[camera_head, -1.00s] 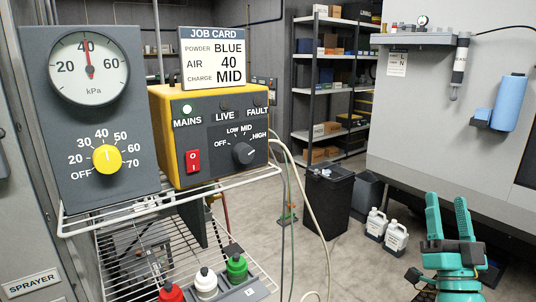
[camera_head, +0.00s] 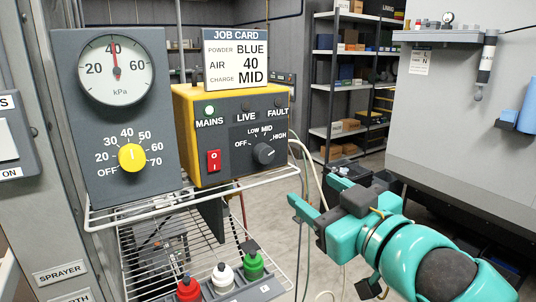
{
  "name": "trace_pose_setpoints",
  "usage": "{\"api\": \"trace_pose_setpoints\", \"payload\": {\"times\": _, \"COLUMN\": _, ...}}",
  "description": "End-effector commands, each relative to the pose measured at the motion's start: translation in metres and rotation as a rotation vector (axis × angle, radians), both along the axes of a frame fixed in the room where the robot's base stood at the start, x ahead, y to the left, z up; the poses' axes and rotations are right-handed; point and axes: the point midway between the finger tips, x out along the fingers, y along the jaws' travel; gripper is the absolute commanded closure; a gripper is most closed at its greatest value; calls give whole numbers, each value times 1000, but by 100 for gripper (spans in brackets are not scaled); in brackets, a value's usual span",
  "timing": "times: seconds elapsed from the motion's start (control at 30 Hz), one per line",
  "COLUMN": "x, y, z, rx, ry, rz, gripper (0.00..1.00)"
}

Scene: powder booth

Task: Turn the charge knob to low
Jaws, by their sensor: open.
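The charge knob (camera_head: 264,153) is a dark round knob on the front of the yellow and grey control unit (camera_head: 186,140), with OFF, LOW, MID and HIGH printed around it. Its small white mark seems to point right, towards HIGH. My teal gripper (camera_head: 312,186) is open and empty, right of and below the knob. Its fingers point left towards the unit and do not appear to touch it. The job card (camera_head: 236,58) on top of the unit reads BLUE, air 40, charge MID.
A gauge panel (camera_head: 117,110) with a yellow knob (camera_head: 131,157) stands left of the unit. A wire shelf (camera_head: 150,212) juts out below. Red, white and green bottles (camera_head: 222,275) stand lower down. Hoses (camera_head: 303,160) hang right of the unit.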

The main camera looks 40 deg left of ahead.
Motion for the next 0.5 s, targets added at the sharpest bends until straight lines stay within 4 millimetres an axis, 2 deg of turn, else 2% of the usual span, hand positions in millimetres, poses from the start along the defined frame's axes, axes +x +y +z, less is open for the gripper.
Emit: {"api": "trace_pose_setpoints", "payload": {"times": 0.5, "x": 14, "y": 33, "z": 9, "rx": 7, "ry": 1, "rz": 9, "gripper": 41}}
